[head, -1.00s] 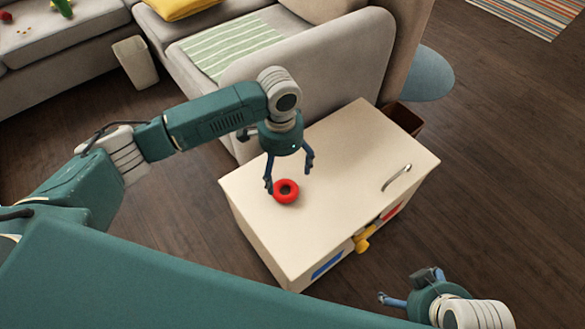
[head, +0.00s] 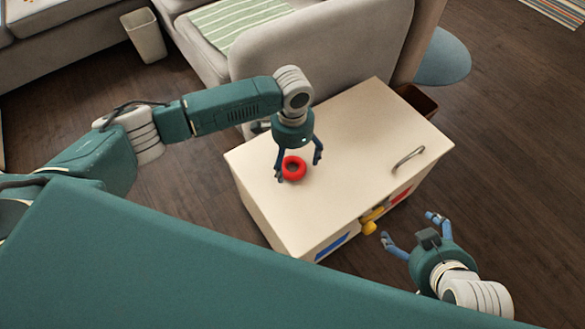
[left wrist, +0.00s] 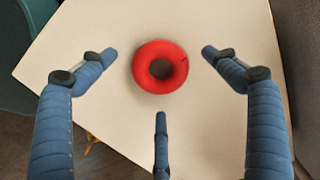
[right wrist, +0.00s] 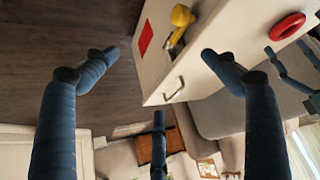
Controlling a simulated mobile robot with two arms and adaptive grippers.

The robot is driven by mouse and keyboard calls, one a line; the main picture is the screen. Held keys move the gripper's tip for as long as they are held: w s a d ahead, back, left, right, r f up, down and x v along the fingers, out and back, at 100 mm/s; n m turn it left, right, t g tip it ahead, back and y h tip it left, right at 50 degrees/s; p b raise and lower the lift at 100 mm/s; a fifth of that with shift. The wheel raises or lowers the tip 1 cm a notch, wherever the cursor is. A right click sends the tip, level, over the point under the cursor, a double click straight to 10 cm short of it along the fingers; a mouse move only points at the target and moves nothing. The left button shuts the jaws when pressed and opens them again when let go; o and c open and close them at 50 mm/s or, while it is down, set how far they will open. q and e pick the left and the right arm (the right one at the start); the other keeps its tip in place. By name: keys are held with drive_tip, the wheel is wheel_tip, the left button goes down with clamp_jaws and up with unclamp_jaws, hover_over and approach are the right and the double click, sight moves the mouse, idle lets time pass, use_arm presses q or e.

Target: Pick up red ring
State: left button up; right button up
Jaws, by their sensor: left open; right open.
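The red ring (head: 301,174) lies flat on the cream top of a small cabinet (head: 345,130). My left gripper (head: 298,166) is open just above the ring, pointing down, with a finger on either side. In the left wrist view the ring (left wrist: 141,70) sits between the spread fingertips (left wrist: 160,54), with a gap on both sides and nothing held. My right gripper (head: 408,227) is open and empty, beside the cabinet's front at the right. In the right wrist view the ring (right wrist: 288,27) shows at the upper right, away from its fingers (right wrist: 158,53).
A metal handle (head: 408,157) lies on the right part of the cabinet top. A yellow piece (head: 370,226) sticks out of the cabinet's front, between blue and red patches. A grey sofa (head: 330,50) stands close behind. Open wooden floor (head: 500,140) is at the right.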

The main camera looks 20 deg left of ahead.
use_arm(q)
wheel_tip(320, 180, down, 2)
drive_tip(key=shift+f+b, duration=0.25)
drive_tip(key=shift+b, duration=0.1)
use_arm(e)
drive_tip(key=w+a+r+t, duration=0.1)
drive_tip(key=w+r+t, duration=0.1)
drive_tip(key=w, duration=0.3)
drive_tip(key=shift+a+r+t+y, duration=0.3)
drive_tip(key=shift+a+r, duration=0.1)
drive_tip(key=shift+r, duration=0.4)
use_arm(q)
drive_tip(key=shift+c, duration=0.3)
drive_tip(key=c, duration=1.2)
